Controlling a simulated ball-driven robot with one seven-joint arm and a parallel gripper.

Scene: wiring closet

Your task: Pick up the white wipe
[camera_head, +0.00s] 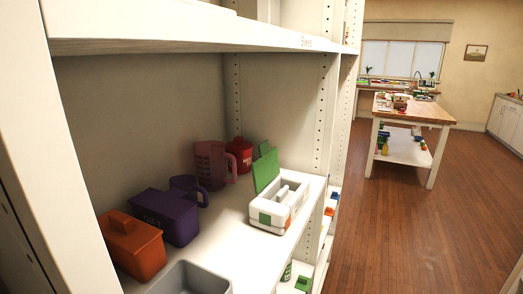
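A white box (275,218) with green patches stands on the shelf board at center, its green lid (266,170) raised at the back. A small white piece (284,193) sticks up inside the box; it may be the white wipe, but I cannot tell for sure at this size. No other thing that could be a wipe is clear. My gripper is not in view.
On the shelf board (235,240) stand an orange box (135,248), a purple box (168,218), a purple mug (188,186), a reddish jug (212,165), a red container (240,153) and a grey bin (192,280). An upper shelf overhangs them. Open wooden floor (400,235) lies right.

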